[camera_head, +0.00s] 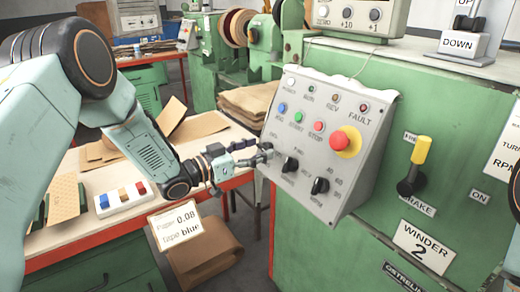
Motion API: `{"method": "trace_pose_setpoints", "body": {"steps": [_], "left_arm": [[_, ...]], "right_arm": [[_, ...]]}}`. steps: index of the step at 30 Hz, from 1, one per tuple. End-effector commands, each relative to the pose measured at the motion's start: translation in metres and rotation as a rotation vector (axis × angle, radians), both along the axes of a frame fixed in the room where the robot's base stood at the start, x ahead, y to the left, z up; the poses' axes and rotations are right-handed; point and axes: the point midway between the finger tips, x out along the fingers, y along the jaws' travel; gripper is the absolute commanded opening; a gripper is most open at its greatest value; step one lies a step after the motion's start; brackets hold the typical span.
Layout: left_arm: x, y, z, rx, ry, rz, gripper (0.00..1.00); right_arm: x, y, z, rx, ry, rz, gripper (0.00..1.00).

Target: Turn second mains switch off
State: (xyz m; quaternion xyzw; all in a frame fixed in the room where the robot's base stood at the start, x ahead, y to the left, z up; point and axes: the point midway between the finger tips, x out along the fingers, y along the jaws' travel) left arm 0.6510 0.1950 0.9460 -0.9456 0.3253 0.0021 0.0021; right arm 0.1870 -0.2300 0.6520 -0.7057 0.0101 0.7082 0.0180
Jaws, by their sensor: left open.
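My left gripper (255,157) is open, in front of the left edge of the grey sloped control panel (330,128). Its fingertips are close to the panel; I cannot tell whether they touch it. Two black rotary knobs, one on the left (290,164) and one on the right (320,185), sit low on the panel. A dark part (515,190) at the right edge, near an "ON" label (479,196), is cut off; I cannot tell whether it is a mains switch. A "WINDER 2" sign (423,246) is on the green machine (350,245). My right gripper is not in view.
The panel carries a red mushroom button (345,140) and several smaller buttons and lamps. A yellow-handled lever (418,158) sticks out to its right. A red-edged table (110,225) with cardboard and a tray of coloured blocks (122,198) lies below my left arm.

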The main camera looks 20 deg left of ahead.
Motion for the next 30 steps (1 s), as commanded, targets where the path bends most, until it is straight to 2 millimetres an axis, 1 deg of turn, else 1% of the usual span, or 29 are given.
{"method": "trace_pose_setpoints", "body": {"steps": [5,13,30], "left_arm": [[0.01,-0.008,-0.001,-0.001,0.001,-0.001,0.62],[0.014,-0.008,0.0,-0.001,0.0,0.0,0.62],[0.015,-0.008,0.0,-0.001,0.001,0.0,0.14]], "right_arm": [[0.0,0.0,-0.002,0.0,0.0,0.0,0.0],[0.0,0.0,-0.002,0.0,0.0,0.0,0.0],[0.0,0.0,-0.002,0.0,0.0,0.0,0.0]]}}
